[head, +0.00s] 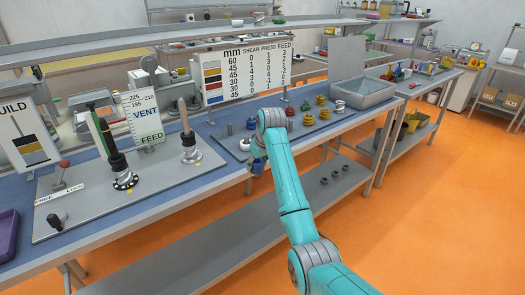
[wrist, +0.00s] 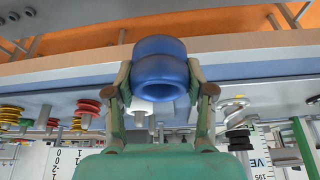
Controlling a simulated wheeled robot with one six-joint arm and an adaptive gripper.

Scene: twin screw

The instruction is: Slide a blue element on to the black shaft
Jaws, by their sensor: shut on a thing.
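My gripper (wrist: 161,88) is shut on a blue element (wrist: 160,68), a short thick ring with its open bore facing the wrist camera. In the head view the blue element (head: 259,166) shows small below my wrist, at the bench's front edge; the fingers are mostly hidden there.
A VENT/FEED sign (head: 145,118) stands behind the shafts. Dark rings (head: 335,174) lie on the lower shelf.

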